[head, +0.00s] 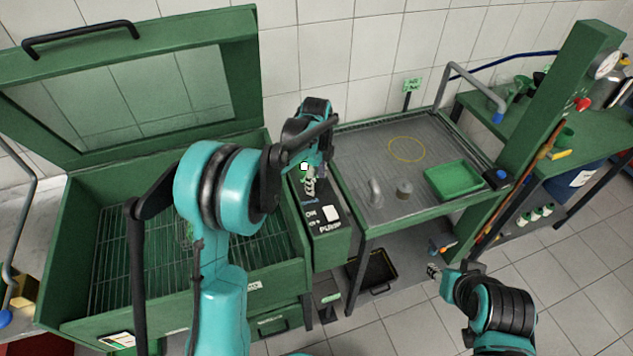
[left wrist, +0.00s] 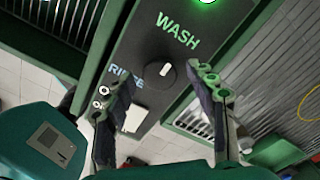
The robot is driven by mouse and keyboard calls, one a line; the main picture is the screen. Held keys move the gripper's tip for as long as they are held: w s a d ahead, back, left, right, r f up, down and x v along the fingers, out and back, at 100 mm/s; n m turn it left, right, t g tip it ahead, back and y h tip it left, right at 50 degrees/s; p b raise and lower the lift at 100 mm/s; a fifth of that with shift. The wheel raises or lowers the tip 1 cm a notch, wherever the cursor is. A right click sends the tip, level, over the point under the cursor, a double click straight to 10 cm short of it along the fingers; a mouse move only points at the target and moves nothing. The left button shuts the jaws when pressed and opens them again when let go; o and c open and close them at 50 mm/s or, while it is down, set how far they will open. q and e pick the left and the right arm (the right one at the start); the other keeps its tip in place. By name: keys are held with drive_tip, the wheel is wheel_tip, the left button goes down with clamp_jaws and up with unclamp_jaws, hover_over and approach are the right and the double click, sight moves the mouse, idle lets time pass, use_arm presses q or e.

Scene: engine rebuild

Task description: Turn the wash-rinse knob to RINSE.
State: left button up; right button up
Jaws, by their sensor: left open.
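The wash-rinse knob (left wrist: 157,76) is a dark round knob on the control panel (left wrist: 143,42), seen in the left wrist view. Its white mark points up toward the green WASH label (left wrist: 177,30). The blue RINSE label (left wrist: 126,76) is to its left, partly covered by a finger. My left gripper (left wrist: 164,82) is open, its fingers on either side of the knob; I cannot tell if they touch it. In the head view my left gripper (head: 309,184) is over the panel and hides the knob. My right gripper (head: 434,271) is low at the right, away from the panel, its jaws unclear.
A white pump switch (head: 331,213) is just in front on the panel. The washer basin (head: 100,262) with raised lid (head: 130,90) is at left. A metal worktop (head: 375,160) with a green tray (head: 455,180) is at right. A green light (left wrist: 207,2) glows by WASH.

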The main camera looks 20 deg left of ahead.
use_arm(q)
drive_tip(key=shift+f, duration=0.15)
drive_tip(key=c, duration=1.2)
drive_tip(key=shift+o, duration=0.2)
drive_tip(key=shift+n, duration=0.3)
drive_tip(key=n, duration=0.4)
drive_tip(key=shift+n, duration=0.3)
drive_tip(key=n, duration=0.5)
drive_tip(key=shift+n+p, duration=0.3)
drive_tip(key=n, duration=1.1)
